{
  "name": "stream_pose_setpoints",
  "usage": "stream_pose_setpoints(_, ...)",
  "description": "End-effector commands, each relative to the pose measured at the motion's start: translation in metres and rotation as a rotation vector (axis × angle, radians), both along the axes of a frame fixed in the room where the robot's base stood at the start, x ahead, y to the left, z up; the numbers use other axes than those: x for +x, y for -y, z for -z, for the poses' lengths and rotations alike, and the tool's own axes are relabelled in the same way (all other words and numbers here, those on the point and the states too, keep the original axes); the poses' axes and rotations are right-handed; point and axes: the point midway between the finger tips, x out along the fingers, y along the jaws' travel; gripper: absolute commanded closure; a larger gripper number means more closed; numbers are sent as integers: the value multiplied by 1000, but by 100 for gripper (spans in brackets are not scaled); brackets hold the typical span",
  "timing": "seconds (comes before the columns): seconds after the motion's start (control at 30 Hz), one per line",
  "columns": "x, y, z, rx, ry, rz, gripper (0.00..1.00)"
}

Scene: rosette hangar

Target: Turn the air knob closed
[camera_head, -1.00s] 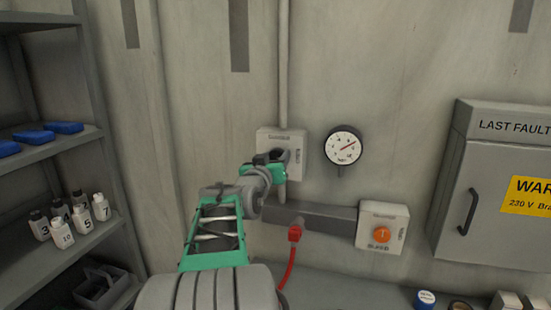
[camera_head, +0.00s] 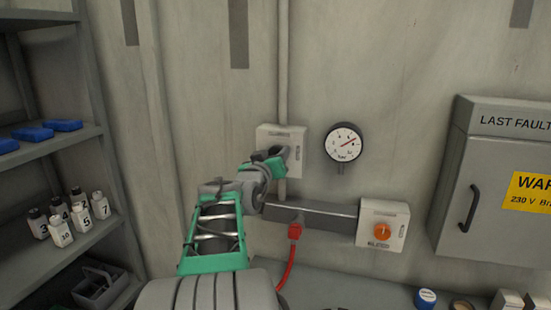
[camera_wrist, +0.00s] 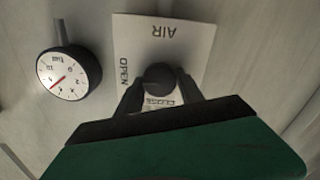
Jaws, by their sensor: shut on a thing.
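The air knob (camera_wrist: 160,76) is a dark round knob on a pale plate (camera_wrist: 190,45) marked AIR, OPEN and CLOSE, which is upside down in the wrist view. In the head view the plate (camera_head: 268,134) is on the wall at the centre, and my gripper mostly covers the knob. My gripper (camera_wrist: 161,88) has its dark fingers on either side of the knob and is shut on it. It also shows in the head view (camera_head: 280,158), reaching the plate from the lower left. I cannot read the knob's pointer direction.
A round gauge (camera_head: 343,142) is on the wall right of the plate. Below are a grey rail (camera_head: 325,215), a red plug (camera_head: 294,232) with cable, and a box with an orange knob (camera_head: 382,231). A grey cabinet (camera_head: 490,225) stands right, shelves (camera_head: 65,150) left.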

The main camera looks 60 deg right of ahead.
Motion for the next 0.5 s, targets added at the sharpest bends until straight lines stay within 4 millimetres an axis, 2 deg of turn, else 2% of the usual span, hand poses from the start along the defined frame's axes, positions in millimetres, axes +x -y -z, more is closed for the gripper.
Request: stream_pose_setpoints(0.5,1,0,3,-73,-450,0,96)
